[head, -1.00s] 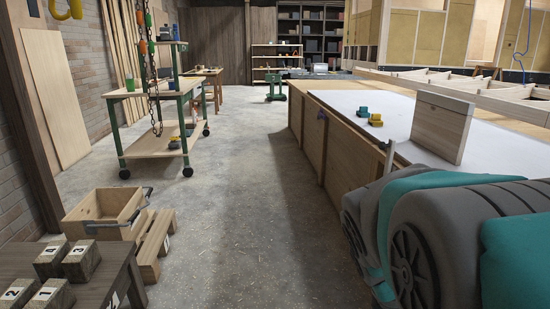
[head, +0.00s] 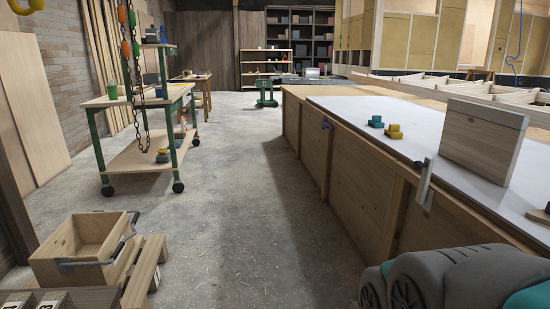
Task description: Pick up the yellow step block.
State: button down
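The yellow step block (head: 393,131) sits on the white sheet on the long workbench (head: 340,108), near its left edge. A teal step block (head: 376,121) sits just left of it and a little farther back, with a small gap between them. Both are small and clear to see. My gripper is not in view. Only a grey and teal part that looks like my own arm shows at the bottom right, apart from the block.
A wooden crate (head: 85,243) stands low at left. A green-framed cart (head: 141,158) stands beyond it. The concrete floor along the bench is clear.

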aim_at(394, 129)
jog(key=i+z, duration=0.15)
jog(key=i, duration=0.25)
jog(key=i+j+z, duration=0.2)
jog(key=i, duration=0.2)
jog(key=i+j+z, duration=0.15)
jog(key=i, duration=0.25)
